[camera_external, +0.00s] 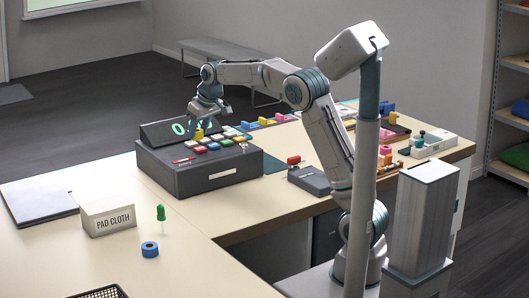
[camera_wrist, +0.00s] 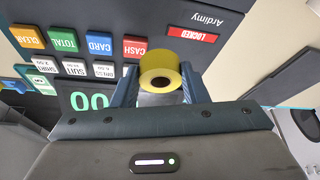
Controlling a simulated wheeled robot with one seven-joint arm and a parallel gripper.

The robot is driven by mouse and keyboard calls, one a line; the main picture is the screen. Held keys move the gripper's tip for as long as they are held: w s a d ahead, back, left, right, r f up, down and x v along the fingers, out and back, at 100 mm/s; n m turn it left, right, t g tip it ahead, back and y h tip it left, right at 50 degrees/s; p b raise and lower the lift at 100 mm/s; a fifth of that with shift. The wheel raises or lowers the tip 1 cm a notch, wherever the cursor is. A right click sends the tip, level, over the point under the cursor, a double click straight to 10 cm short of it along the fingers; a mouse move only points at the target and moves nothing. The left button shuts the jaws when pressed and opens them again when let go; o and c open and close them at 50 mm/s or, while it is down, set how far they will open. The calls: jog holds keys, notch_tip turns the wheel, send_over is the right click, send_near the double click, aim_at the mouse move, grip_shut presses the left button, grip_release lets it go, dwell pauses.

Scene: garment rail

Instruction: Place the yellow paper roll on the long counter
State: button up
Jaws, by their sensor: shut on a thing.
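The yellow paper roll (camera_wrist: 157,66) is held between the two fingers of my gripper (camera_wrist: 158,78) in the wrist view, its dark core hole visible. In the external view, the roll (camera_external: 199,134) shows small and yellow below my gripper (camera_external: 206,118), over the keys of the dark cash register (camera_external: 215,173). The exact gap between roll and register is hard to tell. The pale counter (camera_external: 60,250) runs in an L shape, with one wing at the front left and the other (camera_external: 310,150) at the back right.
A card terminal (camera_external: 310,179) stands right of the register. Free counter lies around these items.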

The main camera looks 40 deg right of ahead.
jog(key=s+a+n+y, duration=0.1)
jog(key=s+a+n, duration=0.3)
jog(key=a, duration=1)
jog(key=n+g+y+p, duration=0.1)
jog(key=n+g+p, duration=0.1)
jog(key=n+p, duration=0.15)
send_over(96, 272)
jog(key=d, duration=0.1)
jog(key=f, duration=1.1)
jog(key=shift+s+d+f+b, duration=0.2)
jog(key=shift+s+f+b, duration=0.05)
jog(key=shift+f+b, duration=0.05)
jog(key=shift+a+f, duration=0.1)
jog(key=shift+f, duration=0.15)
jog(key=shift+f+y+p, duration=0.3)
jog(key=shift+f+p, duration=0.1)
jog(key=shift+f, duration=1.45)
